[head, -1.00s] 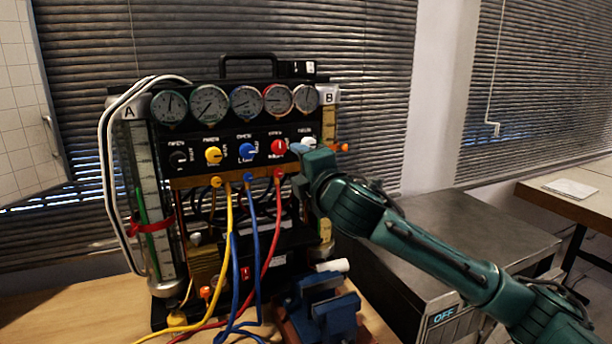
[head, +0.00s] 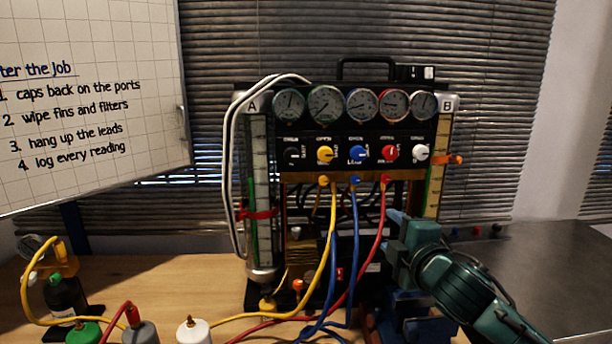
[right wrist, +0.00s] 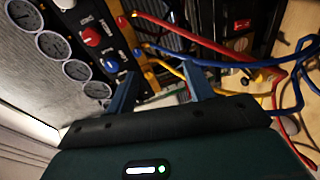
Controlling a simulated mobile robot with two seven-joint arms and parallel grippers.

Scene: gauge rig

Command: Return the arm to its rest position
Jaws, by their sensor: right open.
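My right arm comes in from the lower right in the head view. Its green right gripper (head: 394,233) is in front of the lower right part of the gauge rig (head: 350,133), below the row of knobs and beside the red hose (head: 372,240). The gripper is open. In the right wrist view the two blue-grey fingers (right wrist: 158,82) stand apart with nothing held between them, and the rig's knobs and hoses lie beyond. The white knob (head: 420,153) on the rig is clear of the gripper. My left gripper is not in view.
A blue vise (head: 425,326), partly hidden by my arm, is below the gripper. Yellow and blue hoses (head: 354,230) hang from the rig. Bottles (head: 66,292) stand on the wooden bench at left. A dark metal surface (head: 560,262) at right is mostly clear.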

